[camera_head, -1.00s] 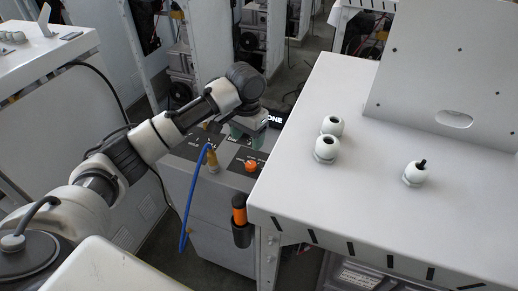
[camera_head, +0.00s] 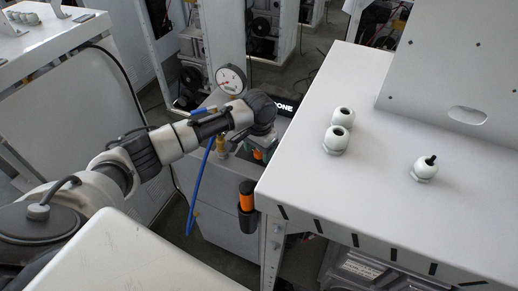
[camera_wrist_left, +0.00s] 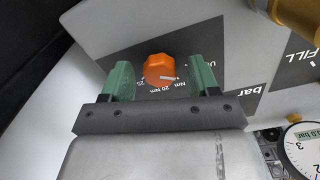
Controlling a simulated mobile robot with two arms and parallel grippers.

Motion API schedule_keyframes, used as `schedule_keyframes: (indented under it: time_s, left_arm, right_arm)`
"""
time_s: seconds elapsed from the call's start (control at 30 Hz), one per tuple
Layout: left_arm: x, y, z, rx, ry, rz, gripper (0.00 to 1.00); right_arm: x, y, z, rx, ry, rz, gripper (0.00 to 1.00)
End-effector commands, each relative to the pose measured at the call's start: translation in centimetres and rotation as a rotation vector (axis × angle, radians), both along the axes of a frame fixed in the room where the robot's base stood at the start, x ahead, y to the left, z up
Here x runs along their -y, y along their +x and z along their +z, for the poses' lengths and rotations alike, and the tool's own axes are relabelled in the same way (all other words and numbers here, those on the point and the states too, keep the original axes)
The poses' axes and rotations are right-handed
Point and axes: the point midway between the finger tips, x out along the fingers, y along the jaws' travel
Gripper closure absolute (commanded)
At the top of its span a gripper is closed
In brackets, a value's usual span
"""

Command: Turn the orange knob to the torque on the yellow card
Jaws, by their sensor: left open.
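The orange knob (camera_wrist_left: 160,69) is on a grey panel with dark printed labels in the left wrist view. A white mark on it points toward the lower right, near the printed "20 Nm". In the head view the knob (camera_head: 257,155) is partly hidden by my left gripper (camera_head: 261,149). In the wrist view my left gripper (camera_wrist_left: 161,80) is open, with one green finger on each side of the knob and gaps visible. I cannot tell how far the fingertips are above the panel. The yellow card does not show. My right gripper is not in view.
A dial gauge (camera_head: 230,79) stands behind my left arm. A blue hose (camera_head: 199,180) hangs at the panel's front. An orange-and-black tool (camera_head: 246,205) sits in a holder by the white table (camera_head: 400,210), which bears several white round fittings. A brass fitting (camera_wrist_left: 297,18) is near the gripper.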

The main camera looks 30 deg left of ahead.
Motion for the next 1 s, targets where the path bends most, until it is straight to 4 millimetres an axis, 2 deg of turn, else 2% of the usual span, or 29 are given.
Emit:
schedule_keyframes:
  time_s: [0.13,0.17,0.47,0.77,1.0]
  left_arm:
    - [0.0,0.0,0.0,0.000,0.000,0.000,0.40]
    - [0.0,0.0,0.0,0.000,0.000,0.000,0.43]
    - [0.0,0.0,0.0,0.000,0.000,0.000,0.89]
    - [0.0,0.0,0.2,-0.001,0.000,-0.035,0.89]
    - [0.1,0.0,0.4,-0.004,-0.002,-0.168,0.89]
  right_arm:
    - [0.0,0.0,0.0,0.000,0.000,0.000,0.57]
    - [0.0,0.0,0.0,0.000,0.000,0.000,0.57]
    - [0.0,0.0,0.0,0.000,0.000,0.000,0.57]
    - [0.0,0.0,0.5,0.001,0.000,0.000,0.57]
    - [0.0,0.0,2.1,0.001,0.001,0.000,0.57]
